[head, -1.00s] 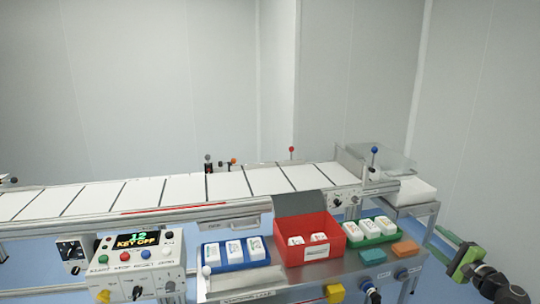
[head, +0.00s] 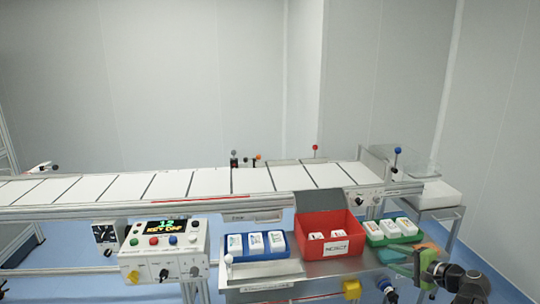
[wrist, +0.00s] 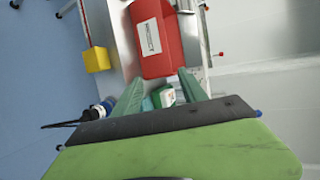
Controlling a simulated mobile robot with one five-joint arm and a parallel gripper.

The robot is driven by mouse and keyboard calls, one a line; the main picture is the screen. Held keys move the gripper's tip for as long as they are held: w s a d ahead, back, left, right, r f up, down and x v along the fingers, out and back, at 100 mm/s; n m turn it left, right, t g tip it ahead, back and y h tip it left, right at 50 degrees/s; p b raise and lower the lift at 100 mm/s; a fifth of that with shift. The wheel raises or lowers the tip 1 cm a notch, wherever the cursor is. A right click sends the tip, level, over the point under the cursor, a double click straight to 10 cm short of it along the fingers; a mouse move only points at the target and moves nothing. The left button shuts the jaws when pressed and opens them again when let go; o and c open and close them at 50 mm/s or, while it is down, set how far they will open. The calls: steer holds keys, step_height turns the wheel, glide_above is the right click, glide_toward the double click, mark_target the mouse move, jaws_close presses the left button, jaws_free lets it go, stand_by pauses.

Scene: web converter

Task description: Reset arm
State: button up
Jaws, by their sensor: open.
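My gripper (head: 420,262) is at the lower right of the head view, with its dark arm joints behind it. It is in front of the right end of the steel shelf. In the wrist view my gripper (wrist: 158,88) shows two green fingers, spread apart, with nothing held between them. Behind the fingers a green tray (wrist: 166,96) with a white item is partly hidden. A red bin (wrist: 155,40) lies beyond the fingertips.
A conveyor (head: 205,183) with white panels runs across the view. On the shelf (head: 262,275) stand a blue tray (head: 262,254), the red bin (head: 332,228) and the green tray (head: 400,238). A control box (head: 165,250) is at left. A yellow block (wrist: 97,60) is at the shelf's front.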

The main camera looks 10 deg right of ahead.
steer(key=w+a+f+n+g+y, duration=0.1)
steer(key=w+a+f+n+g, duration=0.15)
steer(key=a, duration=0.35)
steer(key=w+a+f+n+g+y, duration=0.1)
steer(key=a+f+n+g, duration=0.15)
steer(key=a, duration=0.35)
steer(key=s+a+f+n+g+h, duration=0.2)
steer(key=a+f+n+g, duration=0.15)
steer(key=a, duration=0.55)
steer(key=s+a+f+n+g+h, duration=0.15)
steer(key=a+f+n, duration=0.25)
steer(key=a, duration=0.5)
steer(key=s+a+f+n+g+h, duration=0.2)
steer(key=a+f+n+g+h, duration=0.15)
steer(key=a, duration=0.55)
step_height(320, 180, down, 10)
steer(key=y+b, duration=0.1)
steer(key=b, duration=0.9)
step_height(320, 180, up, 28)
steer(key=p, duration=2.7)
steer(key=shift+w+d+f, duration=0.2)
steer(key=shift+d+f, duration=0.05)
steer(key=shift+d, duration=0.05)
steer(key=shift+f, duration=0.1)
